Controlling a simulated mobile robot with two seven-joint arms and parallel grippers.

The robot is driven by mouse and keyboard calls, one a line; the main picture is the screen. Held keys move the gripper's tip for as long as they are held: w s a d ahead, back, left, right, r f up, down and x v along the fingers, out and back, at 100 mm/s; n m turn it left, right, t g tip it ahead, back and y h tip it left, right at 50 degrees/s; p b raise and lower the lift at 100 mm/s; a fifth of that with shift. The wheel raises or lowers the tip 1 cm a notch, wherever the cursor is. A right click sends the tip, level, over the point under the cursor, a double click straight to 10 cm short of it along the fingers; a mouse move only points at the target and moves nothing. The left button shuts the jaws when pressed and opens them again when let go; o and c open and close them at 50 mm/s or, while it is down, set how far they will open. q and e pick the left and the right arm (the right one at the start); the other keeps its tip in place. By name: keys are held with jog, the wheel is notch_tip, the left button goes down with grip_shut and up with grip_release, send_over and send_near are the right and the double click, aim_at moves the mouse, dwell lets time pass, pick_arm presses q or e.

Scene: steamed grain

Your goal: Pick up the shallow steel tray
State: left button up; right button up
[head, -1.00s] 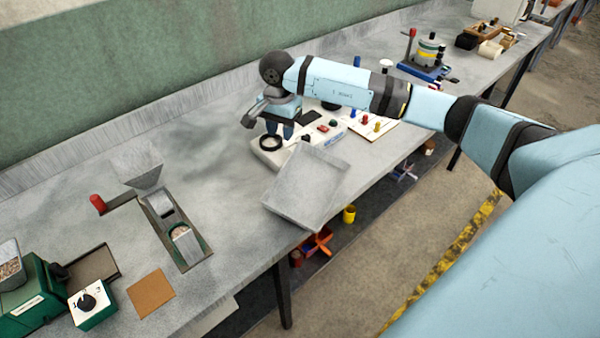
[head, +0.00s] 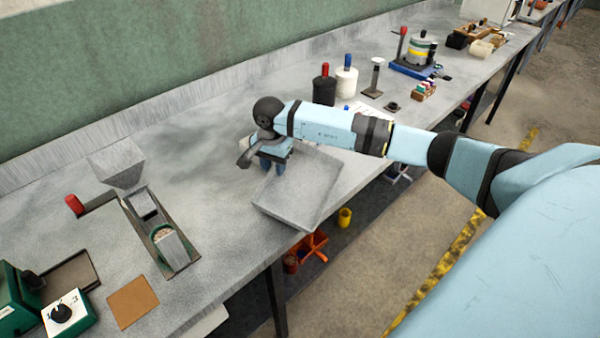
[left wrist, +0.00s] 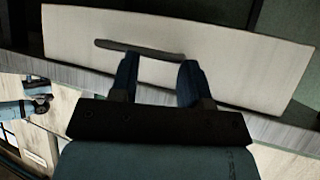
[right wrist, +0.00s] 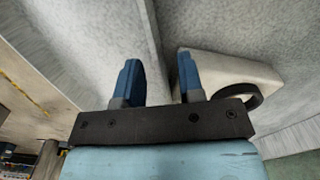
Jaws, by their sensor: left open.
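The shallow steel tray (head: 298,190) is a grey, square, flat piece at the bench's front edge, part of it over the edge. My right gripper (head: 272,165) is at the tray's back left edge, pointing down. In the right wrist view its fingers (right wrist: 158,80) are apart with nothing gripped. The tray's grey surface (right wrist: 85,45) fills the left there, its edge passing near the left finger; I cannot tell whether they touch. My left gripper (left wrist: 158,82) is open and empty before a pale panel (left wrist: 230,60) with a dark slot. It is out of the head view.
A white base (right wrist: 225,72) with a black ring (right wrist: 240,98) lies beside the right gripper's other finger. Two bottles (head: 335,85) stand behind my right arm. A steel hopper (head: 115,165) stands at left. An orange bin (head: 308,245) sits below.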

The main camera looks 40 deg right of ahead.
jog(key=shift+f, duration=0.15)
jog(key=shift+c, duration=0.4)
grip_shut()
dwell(1.0)
